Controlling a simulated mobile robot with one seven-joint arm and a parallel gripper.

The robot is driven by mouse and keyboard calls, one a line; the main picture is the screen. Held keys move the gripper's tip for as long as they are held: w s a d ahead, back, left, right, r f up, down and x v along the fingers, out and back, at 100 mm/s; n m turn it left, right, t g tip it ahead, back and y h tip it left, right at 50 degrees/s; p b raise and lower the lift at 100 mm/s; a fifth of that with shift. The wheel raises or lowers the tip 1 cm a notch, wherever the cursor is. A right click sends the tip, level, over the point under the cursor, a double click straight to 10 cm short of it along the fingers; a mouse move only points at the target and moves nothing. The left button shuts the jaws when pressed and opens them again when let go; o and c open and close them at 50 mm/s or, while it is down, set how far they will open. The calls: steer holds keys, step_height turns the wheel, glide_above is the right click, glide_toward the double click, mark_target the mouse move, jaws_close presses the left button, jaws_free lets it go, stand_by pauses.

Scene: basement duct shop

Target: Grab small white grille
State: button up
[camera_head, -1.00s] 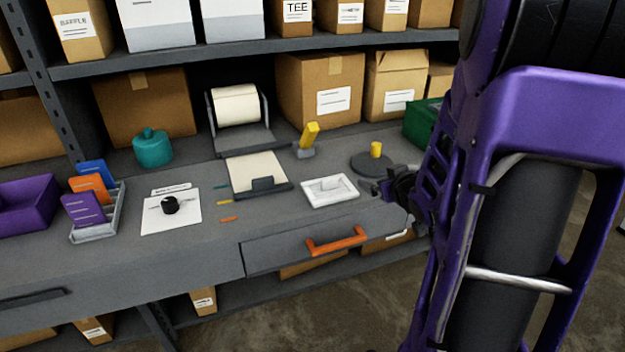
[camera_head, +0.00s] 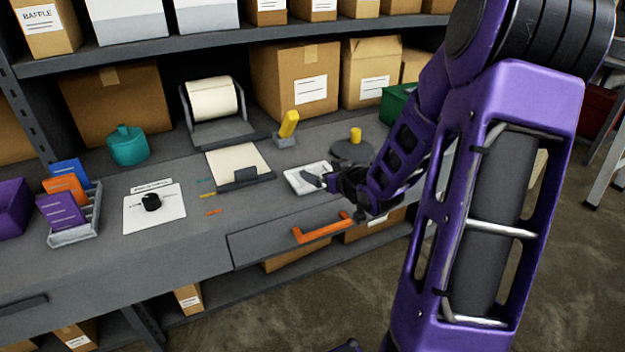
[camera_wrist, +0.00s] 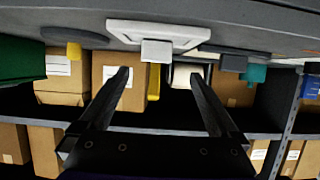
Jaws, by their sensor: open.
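The small white grille (camera_head: 304,178) lies flat on the grey workbench in the head view, just behind the drawer with the orange handle. My gripper (camera_head: 325,183) is at its right side and covers part of it. In the wrist view the white grille (camera_wrist: 158,33) shows at the top, with a raised white block on its face. My gripper's two dark fingers (camera_wrist: 160,80) are spread apart with nothing between them. The grille appears beyond and above the fingertips in that view. I cannot tell whether a finger touches it.
A clipboard (camera_head: 238,165) lies left of the grille. A yellow-handled tool (camera_head: 287,127) and a dark round disc with a yellow knob (camera_head: 355,138) stand behind it. The orange drawer handle (camera_head: 322,228) is in front. Cardboard boxes (camera_head: 295,80) line the back.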

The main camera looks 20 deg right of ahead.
mark_target(314, 166)
steer(key=shift+d+x, duration=0.15)
steer(key=shift+x, duration=1.85)
steer(key=shift+d+x, duration=0.1)
steer(key=shift+x, duration=1.85)
steer(key=shift+s+f, duration=0.1)
jaws_close()
